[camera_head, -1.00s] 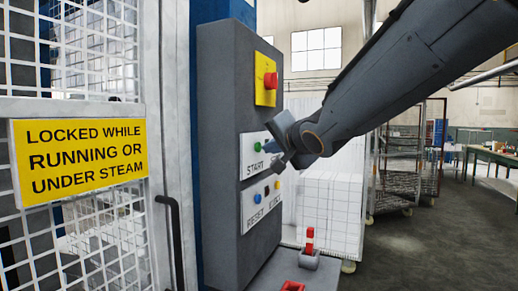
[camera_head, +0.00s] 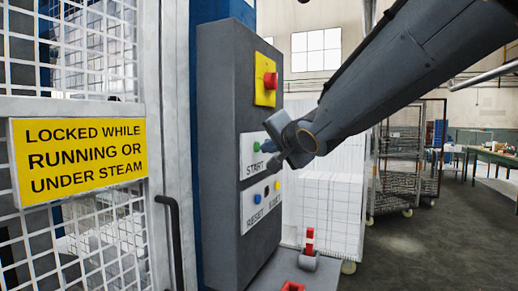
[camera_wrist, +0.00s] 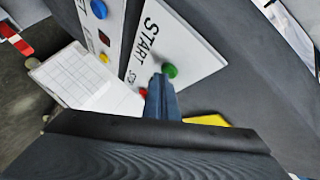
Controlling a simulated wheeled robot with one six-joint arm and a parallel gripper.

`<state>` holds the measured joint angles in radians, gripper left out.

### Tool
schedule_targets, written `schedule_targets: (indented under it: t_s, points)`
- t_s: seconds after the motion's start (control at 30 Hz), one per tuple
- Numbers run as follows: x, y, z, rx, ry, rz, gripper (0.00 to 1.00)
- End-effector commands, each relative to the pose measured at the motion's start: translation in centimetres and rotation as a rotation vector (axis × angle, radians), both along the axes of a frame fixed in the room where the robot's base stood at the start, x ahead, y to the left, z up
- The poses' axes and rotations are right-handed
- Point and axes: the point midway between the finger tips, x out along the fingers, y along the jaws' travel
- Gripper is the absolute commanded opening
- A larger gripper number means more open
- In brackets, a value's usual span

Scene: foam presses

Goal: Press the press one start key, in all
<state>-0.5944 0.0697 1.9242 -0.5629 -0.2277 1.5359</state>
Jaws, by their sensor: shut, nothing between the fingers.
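The green start key (camera_head: 256,146) sits on a white plate marked START on the front of a grey control box (camera_head: 228,100). It also shows in the wrist view (camera_wrist: 170,70). My gripper (camera_head: 272,162) is in front of this plate, to the right of the green key. In the wrist view my fingers (camera_wrist: 161,80) are shut and empty, with their tips just beside the green key. Whether they touch it cannot be told. A red key (camera_wrist: 143,93) on the same plate is partly hidden by my fingers in the wrist view and by my gripper in the head view.
A red emergency button (camera_head: 270,80) on yellow is above. A lower plate holds a blue key (camera_head: 257,201) and a yellow key (camera_head: 277,185). A mesh gate with a yellow sign (camera_head: 78,158) stands left. A red-and-white handle (camera_head: 309,241) stands below right. Floor at right is open.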

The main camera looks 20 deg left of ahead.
Motion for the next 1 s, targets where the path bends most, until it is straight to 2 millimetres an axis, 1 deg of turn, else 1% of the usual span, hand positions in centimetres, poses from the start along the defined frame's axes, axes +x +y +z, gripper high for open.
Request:
schedule_targets:
  t_s: [0.17, 0.5, 0.87, 1.0]
  points:
    - [-0.1, -0.3, 0.0, -0.001, 0.001, 0.000, 0.00]
    - [-0.2, -1.6, 0.1, -0.001, 0.001, -0.001, 0.00]
    - [-0.1, -1.8, -0.1, -0.001, 0.001, -0.001, 0.00]
    - [-0.2, -2.6, 0.1, -0.001, 0.002, -0.003, 0.00]
